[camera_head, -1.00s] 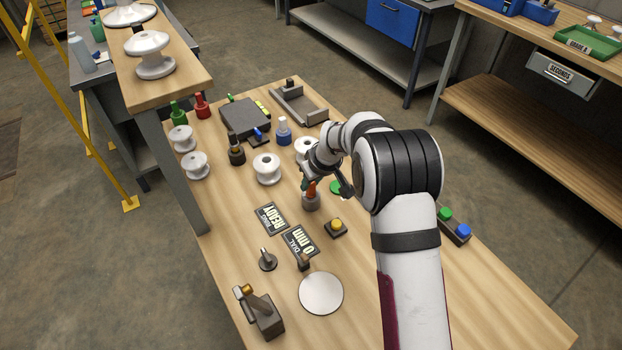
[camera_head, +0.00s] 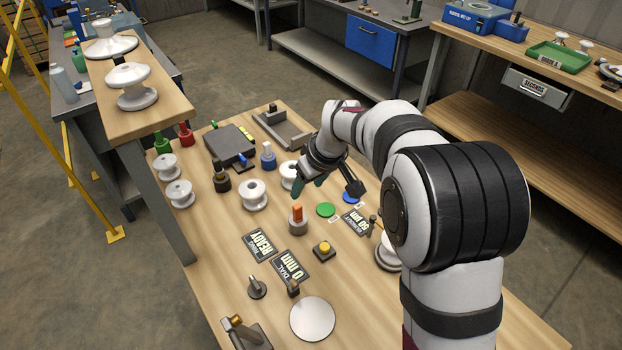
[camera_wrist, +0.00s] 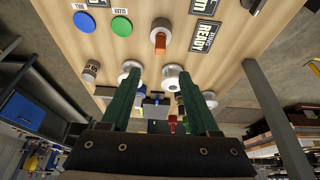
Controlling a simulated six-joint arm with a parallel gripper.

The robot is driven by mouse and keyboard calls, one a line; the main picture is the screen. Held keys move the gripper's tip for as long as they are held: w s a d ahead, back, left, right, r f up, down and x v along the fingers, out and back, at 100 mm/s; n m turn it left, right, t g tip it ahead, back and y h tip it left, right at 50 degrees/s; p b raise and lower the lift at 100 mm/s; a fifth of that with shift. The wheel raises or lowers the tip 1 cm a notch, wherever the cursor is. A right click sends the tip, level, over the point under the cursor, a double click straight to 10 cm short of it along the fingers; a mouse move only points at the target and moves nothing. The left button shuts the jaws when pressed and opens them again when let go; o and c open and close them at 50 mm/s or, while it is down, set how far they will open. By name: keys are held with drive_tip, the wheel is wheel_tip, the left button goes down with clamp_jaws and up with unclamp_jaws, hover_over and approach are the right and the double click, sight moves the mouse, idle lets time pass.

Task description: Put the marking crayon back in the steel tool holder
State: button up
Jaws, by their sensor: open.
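The orange marking crayon (camera_head: 297,212) stands upright in the round grey steel tool holder (camera_head: 298,226) near the middle of the bench, its top end showing above the rim. In the wrist view the crayon (camera_wrist: 160,42) and holder (camera_wrist: 161,28) lie beyond the fingertips, at top centre. My gripper (camera_head: 309,186) is open and empty, above and behind the holder, apart from the crayon. Its two green fingers also show spread in the wrist view (camera_wrist: 159,75). The crayon's lower part is hidden inside the holder.
White insulator spools (camera_head: 254,195) stand behind and left of the holder. A green disc (camera_head: 326,209) and a yellow button box (camera_head: 323,249) are close by. READY (camera_head: 261,246) and dial (camera_head: 291,264) plates lie in front. A raised wooden shelf (camera_head: 140,122) is at left.

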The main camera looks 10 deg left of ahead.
drive_tip(key=v, duration=0.3)
idle(0.4)
drive_tip(key=s+d+m+g, duration=0.1)
drive_tip(key=s+d+m, duration=0.4)
drive_tip(key=s, duration=0.6)
drive_tip(key=s+d+m+g+h, duration=0.1)
drive_tip(key=s+d+m, duration=0.3)
drive_tip(key=s, duration=0.7)
drive_tip(key=s+d+r+m+g, duration=0.1)
drive_tip(key=s+d+m, duration=0.4)
drive_tip(key=s, duration=0.6)
drive_tip(key=shift+s+d+m, duration=0.25)
drive_tip(key=shift+d+m, duration=0.05)
